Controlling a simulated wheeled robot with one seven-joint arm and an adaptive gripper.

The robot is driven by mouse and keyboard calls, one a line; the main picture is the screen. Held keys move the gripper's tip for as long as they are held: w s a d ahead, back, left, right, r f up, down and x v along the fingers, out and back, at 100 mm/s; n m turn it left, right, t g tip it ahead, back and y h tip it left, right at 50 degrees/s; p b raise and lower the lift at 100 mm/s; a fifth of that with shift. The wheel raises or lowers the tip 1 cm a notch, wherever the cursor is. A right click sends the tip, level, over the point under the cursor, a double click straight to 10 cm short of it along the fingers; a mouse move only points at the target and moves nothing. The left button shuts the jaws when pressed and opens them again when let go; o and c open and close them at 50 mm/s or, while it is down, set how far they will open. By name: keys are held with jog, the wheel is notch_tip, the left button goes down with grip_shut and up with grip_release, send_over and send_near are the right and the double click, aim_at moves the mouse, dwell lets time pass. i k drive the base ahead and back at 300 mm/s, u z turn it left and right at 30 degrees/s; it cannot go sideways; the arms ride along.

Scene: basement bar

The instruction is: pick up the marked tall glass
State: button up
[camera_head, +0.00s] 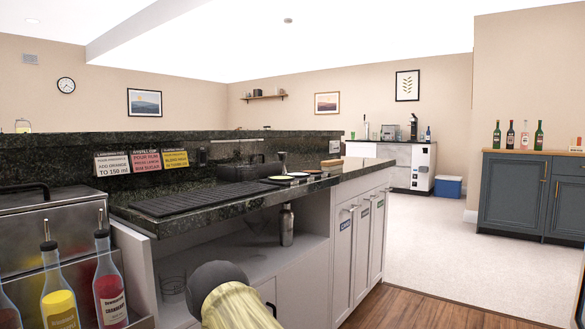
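No glass with a clear mark stands out in the camera_head view. A clear glass (172,288) stands on the lower shelf under the counter, left of centre. It is faint, and I cannot tell whether it is tall or marked. My gripper is not in view. A rounded grey and pale yellow form at the bottom centre covers part of the lower cabinet; I cannot tell whether it is part of my arm.
The dark counter (215,198) carries a black ribbed mat and small coloured plates. A steel shaker (286,225) stands on the lower shelf (235,255). Bottles (110,285) fill a rack at left. White cabinets (345,262) flank the shelf. Carpet (430,255) at right is clear.

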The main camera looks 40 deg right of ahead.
aim_at(249, 149)
jog(key=k, duration=0.1)
jog(key=z, duration=1.85)
jog(key=i, duration=0.7)
jog(key=u, duration=2.1)
jog(key=k, duration=0.2)
jog(key=z, duration=0.95)
